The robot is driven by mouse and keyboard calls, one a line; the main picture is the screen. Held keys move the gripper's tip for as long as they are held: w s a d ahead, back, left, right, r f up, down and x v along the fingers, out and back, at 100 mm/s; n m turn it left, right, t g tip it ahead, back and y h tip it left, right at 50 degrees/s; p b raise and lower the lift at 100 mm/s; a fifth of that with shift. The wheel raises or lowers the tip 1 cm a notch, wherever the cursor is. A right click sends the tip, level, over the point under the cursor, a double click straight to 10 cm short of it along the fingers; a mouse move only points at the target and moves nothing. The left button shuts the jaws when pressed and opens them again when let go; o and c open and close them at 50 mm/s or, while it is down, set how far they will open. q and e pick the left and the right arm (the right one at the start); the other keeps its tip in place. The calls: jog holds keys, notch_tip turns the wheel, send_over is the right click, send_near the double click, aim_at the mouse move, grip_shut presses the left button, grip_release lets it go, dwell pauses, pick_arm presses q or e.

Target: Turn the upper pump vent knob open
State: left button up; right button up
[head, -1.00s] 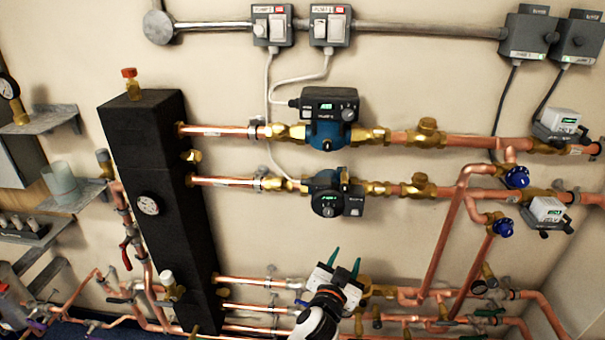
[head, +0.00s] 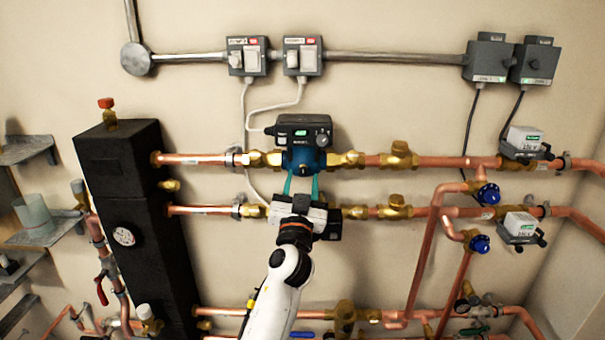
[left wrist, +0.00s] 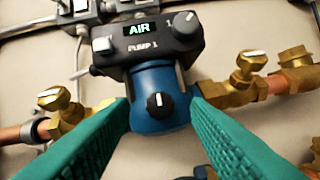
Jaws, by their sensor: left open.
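The upper pump (head: 302,158) is blue with a dark control box (head: 303,127) on top. In the left wrist view its box reads "AIR" and "PUMP 1". The vent knob (left wrist: 159,105) is a small black knob with a white pointer line, on the front of the blue body (left wrist: 158,78); the line stands about upright. My left gripper (head: 302,183) is open just below the upper pump. In the left wrist view its teal fingers (left wrist: 165,120) stand on either side of the knob, apart from it. My right gripper is not in view.
The lower pump (head: 328,222) is partly hidden behind my left gripper. Brass valves (head: 398,155) and copper pipes (head: 450,162) run along both sides. A grey cable (head: 270,118) hangs above left. A dark insulated column (head: 137,220) stands at left.

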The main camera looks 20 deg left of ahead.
pick_arm(q)
jog(key=shift+x, duration=0.95)
grip_shut()
jog(key=shift+r+m+h+p, duration=0.1)
jog(key=shift+m+h+p, duration=0.3)
jog(key=shift+m+p, duration=0.3)
jog(key=m+g+h+p, duration=0.1)
jog(key=m+h+p, duration=0.1)
jog(key=m+p, duration=0.3)
jog(key=m+g+h+p, duration=0.1)
jog(key=m+p, duration=0.5)
jog(key=p, duration=0.2)
jog(key=m+g+h+p, duration=0.2)
jog(key=m+p, duration=0.4)
jog(key=p, duration=0.1)
jog(key=shift+s+a+r+h+p, duration=0.2)
jog(key=shift+r+h+p, duration=0.1)
jog(key=shift+r+p, duration=0.1)
jog(key=shift+f+m+g+p, duration=0.2)
jog(key=shift+m+g+p, duration=0.2)
jog(key=shift+m+p, duration=0.85)
